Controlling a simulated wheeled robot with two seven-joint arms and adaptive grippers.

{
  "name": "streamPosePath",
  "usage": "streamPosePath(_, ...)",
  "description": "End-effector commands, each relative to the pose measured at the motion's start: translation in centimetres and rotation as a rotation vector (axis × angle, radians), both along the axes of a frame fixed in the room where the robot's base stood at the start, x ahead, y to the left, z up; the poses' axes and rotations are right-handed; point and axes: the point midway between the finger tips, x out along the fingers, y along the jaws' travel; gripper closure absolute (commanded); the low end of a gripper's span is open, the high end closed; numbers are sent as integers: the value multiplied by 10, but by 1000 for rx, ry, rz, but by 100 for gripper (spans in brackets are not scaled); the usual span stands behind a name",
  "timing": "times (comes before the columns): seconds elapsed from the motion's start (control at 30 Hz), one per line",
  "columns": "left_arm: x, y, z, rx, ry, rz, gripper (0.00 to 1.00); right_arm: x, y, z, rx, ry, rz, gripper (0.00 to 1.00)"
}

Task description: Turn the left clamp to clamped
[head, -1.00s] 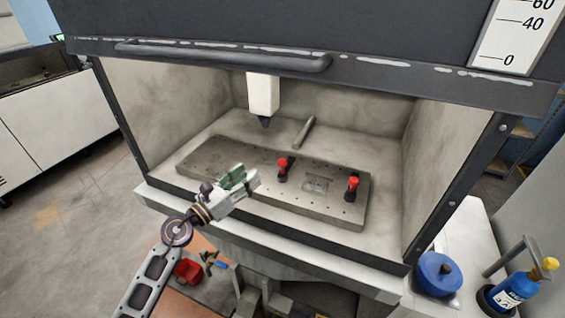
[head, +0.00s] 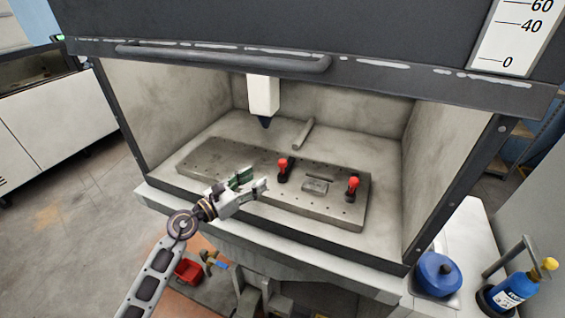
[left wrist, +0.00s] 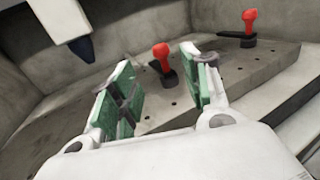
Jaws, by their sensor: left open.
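The left clamp (head: 283,168) has a red handle on a black base and stands on the grey fixture plate (head: 215,160). It also shows in the left wrist view (left wrist: 162,58), seen between and beyond my fingers, with its red handle upright. The right clamp (head: 352,187) is alike, near the plate's right end; it shows at the upper right of the left wrist view (left wrist: 249,22). My left gripper (head: 256,180) is open and empty, left of and in front of the left clamp, apart from it. Its green finger pads (left wrist: 160,90) face each other. My right gripper is not in view.
A white tool head with a dark tip (head: 264,95) hangs above the plate. A small flat block (head: 315,186) lies between the clamps, and a grey bar (head: 303,132) lies behind the plate. The cabinet's front handle (head: 225,58) is above the opening.

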Motion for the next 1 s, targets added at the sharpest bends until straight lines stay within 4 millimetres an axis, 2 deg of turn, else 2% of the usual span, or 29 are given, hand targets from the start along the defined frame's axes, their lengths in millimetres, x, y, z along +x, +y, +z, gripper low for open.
streamPosePath(1.0, 75, -75, 1, -2, 1, 0, 53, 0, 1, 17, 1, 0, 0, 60)
